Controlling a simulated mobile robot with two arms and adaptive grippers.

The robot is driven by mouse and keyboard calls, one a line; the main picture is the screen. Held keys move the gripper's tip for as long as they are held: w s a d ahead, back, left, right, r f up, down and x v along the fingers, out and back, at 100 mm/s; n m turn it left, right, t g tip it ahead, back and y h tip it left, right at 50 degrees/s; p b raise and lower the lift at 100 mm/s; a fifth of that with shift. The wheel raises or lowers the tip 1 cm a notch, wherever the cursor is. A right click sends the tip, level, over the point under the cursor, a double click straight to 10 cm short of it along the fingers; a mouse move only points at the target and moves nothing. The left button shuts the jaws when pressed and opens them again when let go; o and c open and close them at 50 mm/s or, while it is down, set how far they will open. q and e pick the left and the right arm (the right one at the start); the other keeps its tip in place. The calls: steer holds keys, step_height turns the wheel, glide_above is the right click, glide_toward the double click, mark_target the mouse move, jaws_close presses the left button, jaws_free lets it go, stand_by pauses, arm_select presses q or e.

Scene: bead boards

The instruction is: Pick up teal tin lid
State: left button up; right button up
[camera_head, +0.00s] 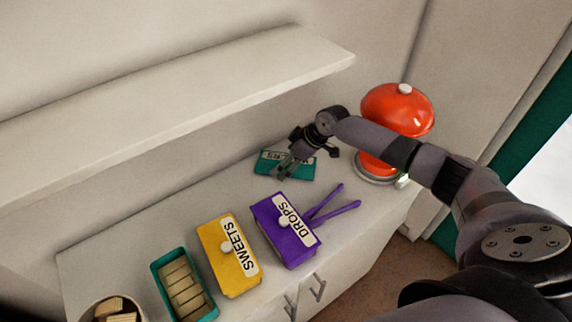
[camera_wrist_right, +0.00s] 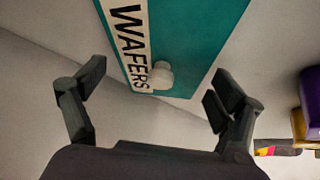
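The teal tin lid (camera_head: 298,167) lies at the back of the white counter in the head view, with a WAFERS label and a pale round knob. It also shows in the right wrist view (camera_wrist_right: 205,50), its knob close in front of and between my fingers. My right gripper (camera_head: 305,160) is over the lid, and its fingers are spread wide and empty in the wrist view (camera_wrist_right: 155,95). The gripper hides part of the lid in the head view. An uncovered teal tin (camera_head: 157,268) holding several pale wafers stands at the front left. My left gripper is not in view.
A red domed thing (camera_head: 397,108) stands right of the lid. A shelf (camera_head: 180,95) overhangs the back. A round container (camera_head: 92,310) sits at front left.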

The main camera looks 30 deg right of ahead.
steer(key=c, duration=0.8)
steer(key=shift+r, duration=0.15)
steer(key=shift+c, duration=0.2)
